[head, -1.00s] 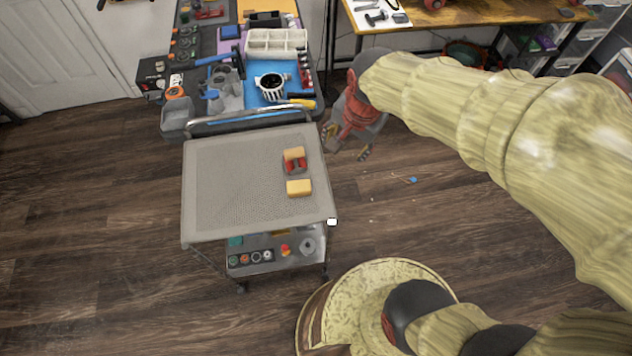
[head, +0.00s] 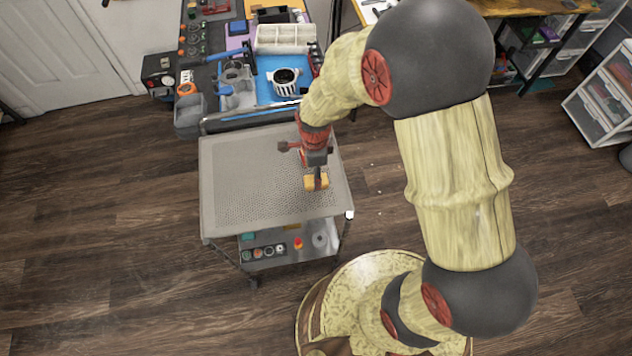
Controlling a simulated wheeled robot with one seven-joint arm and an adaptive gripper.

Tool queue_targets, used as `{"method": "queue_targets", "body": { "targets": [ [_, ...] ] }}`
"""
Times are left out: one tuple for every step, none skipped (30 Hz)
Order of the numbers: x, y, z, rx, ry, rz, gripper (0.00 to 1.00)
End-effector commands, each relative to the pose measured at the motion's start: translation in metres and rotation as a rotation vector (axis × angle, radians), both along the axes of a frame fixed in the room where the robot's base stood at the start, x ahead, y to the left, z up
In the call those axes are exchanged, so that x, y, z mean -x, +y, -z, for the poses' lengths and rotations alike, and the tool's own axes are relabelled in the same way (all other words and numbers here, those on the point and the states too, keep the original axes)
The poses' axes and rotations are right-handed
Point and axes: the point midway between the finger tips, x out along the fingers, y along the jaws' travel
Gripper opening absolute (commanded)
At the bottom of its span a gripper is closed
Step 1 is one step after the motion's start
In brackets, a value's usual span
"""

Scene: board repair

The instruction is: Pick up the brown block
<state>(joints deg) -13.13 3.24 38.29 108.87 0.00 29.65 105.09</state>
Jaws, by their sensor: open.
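A yellow-tan block (head: 309,183) lies on the cart's grey top, near its right side. It is the only block I can make out now, and I see none that is plainly brown. My gripper (head: 318,180) is open and points down at this block, with a dark finger in front of it. I cannot tell whether the fingers touch it. The area just behind the block is hidden by my gripper and wrist.
The cart top (head: 240,185) is bare on its left. A metal handle runs along its back edge. Behind it a workbench holds a black-and-white round part (head: 285,80), a white divided tray (head: 286,38) and grey bins (head: 189,115).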

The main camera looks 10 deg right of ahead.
Motion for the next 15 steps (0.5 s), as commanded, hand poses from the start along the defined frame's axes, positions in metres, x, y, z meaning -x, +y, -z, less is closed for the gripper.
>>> {"method": "queue_targets", "body": {
  "targets": [
    [0.000,-0.001,0.005,0.000,0.001,0.000,0.55],
    [0.000,-0.001,0.009,0.000,0.001,0.000,0.55],
    [0.000,-0.002,0.015,0.000,0.001,0.000,0.55],
    [0.000,-0.002,0.019,0.000,0.001,0.000,0.55],
    [0.000,-0.003,0.024,0.000,0.001,0.001,0.55],
    [0.000,-0.004,0.030,0.000,0.001,0.001,0.55],
    [0.000,-0.004,0.035,0.000,0.002,0.000,0.55],
    [0.000,-0.004,0.039,0.000,0.001,0.000,0.55],
    [0.000,-0.004,0.043,-0.001,-0.001,0.000,0.55],
    [0.000,-0.003,0.046,-0.001,-0.002,0.000,0.55],
    [-0.001,-0.003,0.047,-0.001,-0.003,0.000,0.55],
    [-0.001,-0.003,0.048,-0.001,-0.003,0.000,0.55],
    [-0.001,-0.003,0.048,-0.002,-0.004,0.000,0.55],
    [-0.001,-0.003,0.048,-0.002,-0.004,0.000,0.55],
    [-0.001,-0.003,0.047,-0.002,-0.004,0.000,0.55]
  ]
}}
